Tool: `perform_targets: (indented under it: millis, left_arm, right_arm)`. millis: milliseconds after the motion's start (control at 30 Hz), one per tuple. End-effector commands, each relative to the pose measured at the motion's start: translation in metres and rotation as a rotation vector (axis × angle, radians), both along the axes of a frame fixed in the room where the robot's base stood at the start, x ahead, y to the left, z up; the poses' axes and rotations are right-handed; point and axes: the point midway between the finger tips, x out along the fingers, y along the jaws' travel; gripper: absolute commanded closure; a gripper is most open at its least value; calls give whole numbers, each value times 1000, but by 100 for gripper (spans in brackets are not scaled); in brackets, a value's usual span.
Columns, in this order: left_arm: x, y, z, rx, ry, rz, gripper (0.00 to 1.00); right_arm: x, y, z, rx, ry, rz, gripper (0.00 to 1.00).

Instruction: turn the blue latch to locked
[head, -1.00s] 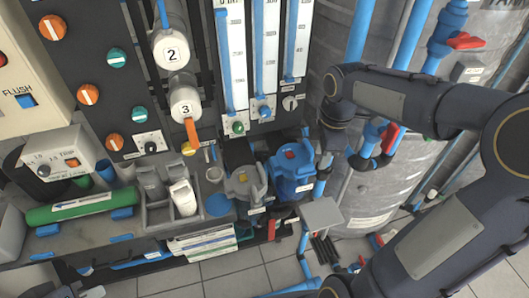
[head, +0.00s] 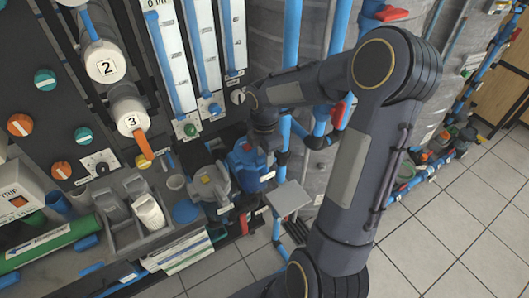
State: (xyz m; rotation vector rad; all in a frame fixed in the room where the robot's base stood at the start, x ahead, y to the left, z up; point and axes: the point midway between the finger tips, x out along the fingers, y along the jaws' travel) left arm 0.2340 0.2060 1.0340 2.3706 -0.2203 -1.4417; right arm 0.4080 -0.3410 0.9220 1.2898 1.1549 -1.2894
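My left gripper is not in view.
Blue vertical pipes (head: 291,40) and a grey tank are to the right, behind my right arm. A small grey plate (head: 288,198) lies below the gripper. Tiled floor is open at right.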

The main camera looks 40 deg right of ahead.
Motion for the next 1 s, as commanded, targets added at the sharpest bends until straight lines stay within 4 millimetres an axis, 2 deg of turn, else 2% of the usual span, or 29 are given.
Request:
perform_targets:
  millis: [133,400,733,1000]
  left_arm:
    - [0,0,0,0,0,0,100]
    - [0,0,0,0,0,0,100]
    - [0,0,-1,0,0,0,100]
    - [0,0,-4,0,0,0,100]
  right_arm:
    - [0,0,0,0,0,-1,66]
    - [0,0,0,0,0,-1,100]
    - [0,0,0,0,0,-25,100]
    - [0,0,0,-1,0,-162,100]
